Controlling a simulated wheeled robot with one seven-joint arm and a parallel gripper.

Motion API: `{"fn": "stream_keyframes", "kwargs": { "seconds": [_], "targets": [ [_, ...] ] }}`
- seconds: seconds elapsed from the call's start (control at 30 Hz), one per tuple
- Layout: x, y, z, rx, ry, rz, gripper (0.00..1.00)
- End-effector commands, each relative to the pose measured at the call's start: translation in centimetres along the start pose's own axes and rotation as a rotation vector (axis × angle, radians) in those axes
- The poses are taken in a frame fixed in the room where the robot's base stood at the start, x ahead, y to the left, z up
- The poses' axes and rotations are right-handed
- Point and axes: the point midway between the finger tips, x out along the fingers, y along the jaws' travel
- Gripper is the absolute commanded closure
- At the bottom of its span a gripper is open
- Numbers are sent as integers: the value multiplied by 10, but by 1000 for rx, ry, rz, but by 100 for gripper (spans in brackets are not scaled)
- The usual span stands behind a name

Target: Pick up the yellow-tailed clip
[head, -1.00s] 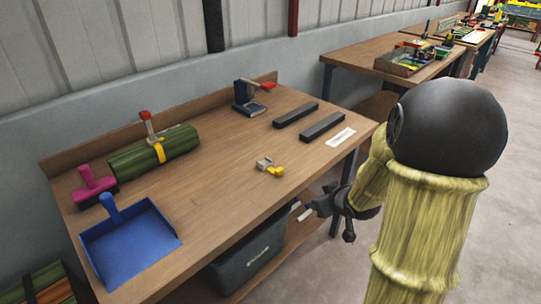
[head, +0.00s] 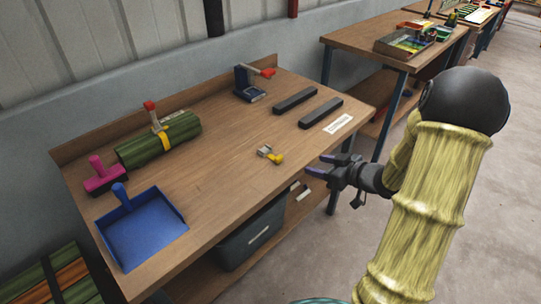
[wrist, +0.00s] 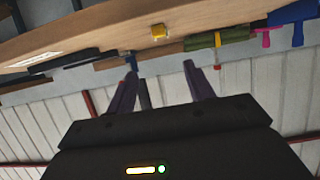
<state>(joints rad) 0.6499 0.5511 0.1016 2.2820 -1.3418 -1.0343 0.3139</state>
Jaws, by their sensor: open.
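The yellow-tailed clip (head: 270,155) lies on the wooden workbench (head: 225,165), near its front edge in the head view. It has a pale grey body and a yellow tail that points toward the lower right. In the wrist view its yellow part (wrist: 158,31) shows at the bench edge, above and between my fingers. My gripper (head: 317,165) is open and empty, just off the bench's front edge, to the right of the clip and apart from it. The wrist view shows the two fingers (wrist: 160,68) spread with nothing between them.
Two dark bars (head: 294,101) and a white label (head: 338,124) lie right of the clip. A blue clamp-like stand (head: 248,85) is behind. A green roll (head: 160,142), a pink-handled tool (head: 103,175) and a blue dustpan (head: 142,232) are left. Bench surface around the clip is clear.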

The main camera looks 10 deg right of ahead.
Motion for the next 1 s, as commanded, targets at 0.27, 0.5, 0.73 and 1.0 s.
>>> {"fn": "stream_keyframes", "kwargs": {
  "seconds": [0.27, 0.5, 0.73, 1.0],
  "targets": [
    [51, -1, 2, 0, 0, -3, 47],
    [92, -1, 2, -1, -1, -3, 47],
    [105, 0, 1, 0, -1, 0, 47],
    [107, 0, 2, 0, -1, -1, 47]
  ]
}}
